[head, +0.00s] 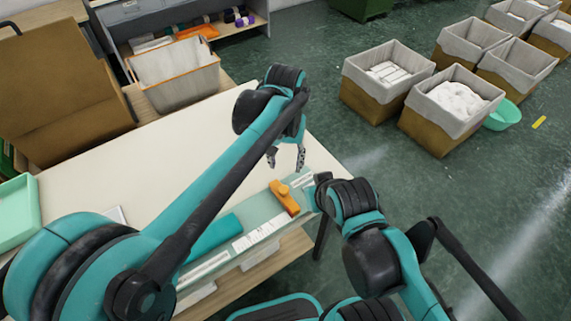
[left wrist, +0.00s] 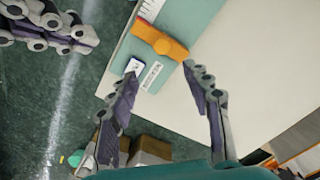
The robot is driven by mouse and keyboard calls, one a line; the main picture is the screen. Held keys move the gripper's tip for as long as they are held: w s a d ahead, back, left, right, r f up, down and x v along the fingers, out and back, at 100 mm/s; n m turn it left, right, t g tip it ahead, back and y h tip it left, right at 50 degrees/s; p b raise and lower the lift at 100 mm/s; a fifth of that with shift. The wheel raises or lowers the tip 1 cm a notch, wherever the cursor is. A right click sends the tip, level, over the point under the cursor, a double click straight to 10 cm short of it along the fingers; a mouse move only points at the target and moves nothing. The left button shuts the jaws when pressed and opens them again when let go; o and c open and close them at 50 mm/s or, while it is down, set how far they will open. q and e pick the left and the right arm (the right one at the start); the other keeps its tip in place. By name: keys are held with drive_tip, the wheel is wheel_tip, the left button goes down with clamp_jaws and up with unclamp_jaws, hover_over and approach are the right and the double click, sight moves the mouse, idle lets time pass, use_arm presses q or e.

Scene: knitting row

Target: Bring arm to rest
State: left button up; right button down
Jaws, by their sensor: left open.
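My left arm reaches from the left across the cream table (head: 130,165). Its gripper (head: 286,160) hangs over the table's right part, open and empty. In the left wrist view its fingers (left wrist: 162,72) are wide apart. Beyond them an orange piece with a knob (left wrist: 160,42) lies on a teal machine bed; the same orange piece (head: 285,198) shows in the head view, just below the gripper and apart from it. My right arm is at the lower right; its gripper (left wrist: 48,24) shows at the top left of the left wrist view, and its opening is unclear.
A grey-lined bin with an orange rim (head: 175,75) stands behind the table. Several lined boxes (head: 385,80) and a green basin (head: 503,115) stand on the floor at the right. A mint tray (head: 17,212) is at the left. The table's middle is clear.

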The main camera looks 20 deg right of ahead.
use_arm(q)
drive_tip(key=shift+a, duration=0.1)
idle(0.3)
drive_tip(key=s+a+r+n+t+h, duration=0.1)
drive_tip(key=s+a+n+t, duration=0.1)
drive_tip(key=a, duration=1)
drive_tip(key=s+a+r+n+t, duration=0.1)
drive_tip(key=s+a+n+t, duration=0.15)
drive_tip(key=a, duration=0.95)
drive_tip(key=s+a+f+t+y, duration=0.1)
drive_tip(key=s+a+f+t, duration=0.1)
drive_tip(key=s+a, duration=0.3)
drive_tip(key=a+f+n, duration=0.1)
drive_tip(key=a, duration=0.1)
drive_tip(key=shift+a+f+t, duration=0.2)
drive_tip(key=shift+a+t, duration=0.15)
